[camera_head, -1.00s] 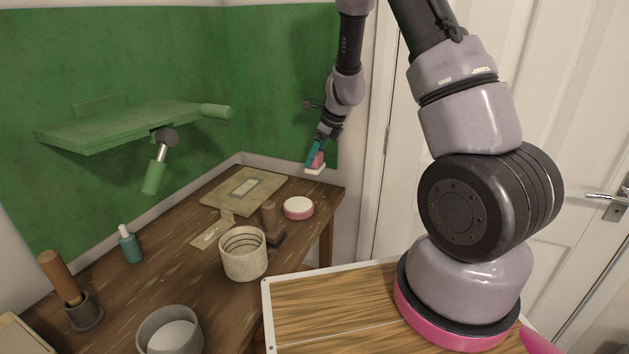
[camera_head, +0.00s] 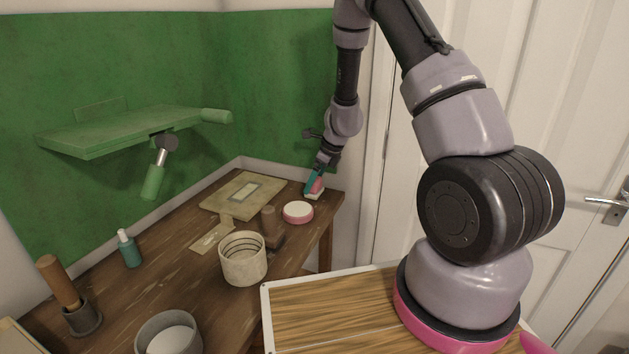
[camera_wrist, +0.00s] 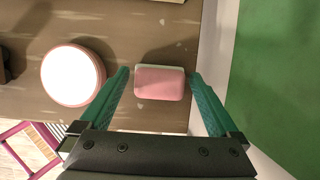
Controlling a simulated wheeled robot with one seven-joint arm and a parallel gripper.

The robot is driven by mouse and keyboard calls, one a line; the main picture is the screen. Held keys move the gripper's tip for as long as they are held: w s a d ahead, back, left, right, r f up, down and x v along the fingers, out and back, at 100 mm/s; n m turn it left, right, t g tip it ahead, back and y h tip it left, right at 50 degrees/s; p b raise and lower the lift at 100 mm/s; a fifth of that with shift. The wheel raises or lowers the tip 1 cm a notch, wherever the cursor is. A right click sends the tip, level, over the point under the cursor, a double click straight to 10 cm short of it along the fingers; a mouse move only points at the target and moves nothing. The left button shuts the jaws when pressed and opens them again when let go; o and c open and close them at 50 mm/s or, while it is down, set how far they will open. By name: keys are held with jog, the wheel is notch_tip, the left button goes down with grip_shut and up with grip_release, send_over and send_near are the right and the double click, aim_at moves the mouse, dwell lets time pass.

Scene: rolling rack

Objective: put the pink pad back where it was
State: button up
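The pink pad (camera_wrist: 160,82) is a small rounded block, pink with a white layer. It rests on the brown table near its far right corner, and it also shows in the head view (camera_head: 317,185). My gripper (camera_wrist: 159,72) is down around it, with one teal finger on each side. The wrist view shows narrow gaps between the fingers and the pad, so the gripper looks open. In the head view my gripper (camera_head: 311,186) partly hides the pad.
A round pink tin with a white top (camera_head: 298,211) stands just left of the pad in the wrist view. A beige board (camera_head: 242,192), a wooden-handled tool (camera_head: 270,222) and a ribbed cup (camera_head: 243,259) stand farther off. The green wall is close by.

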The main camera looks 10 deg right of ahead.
jog(key=shift+r, duration=0.1)
jog(key=s+d+r+n, duration=0.1)
jog(key=s+r+n, duration=0.15)
jog(key=r, duration=0.85)
jog(key=s+d+r+n, duration=0.2)
jog(key=s+r, duration=0.2)
jog(key=r, duration=0.7)
jog(key=s+d+r+n+t+h, duration=0.1)
jog(key=s+r+n+t, duration=0.1)
jog(key=s+r+n, duration=0.6)
jog(key=s+d+r+n+t, duration=0.1)
jog(key=s+r+n+t, duration=0.1)
jog(key=s+r+n, duration=0.6)
jog(key=s+r, duration=0.1)
jog(key=s, duration=0.6)
jog(key=shift+s+d+n+h, duration=0.3)
jog(key=shift+d+n+h, duration=0.05)
jog(key=shift+d+h, duration=0.05)
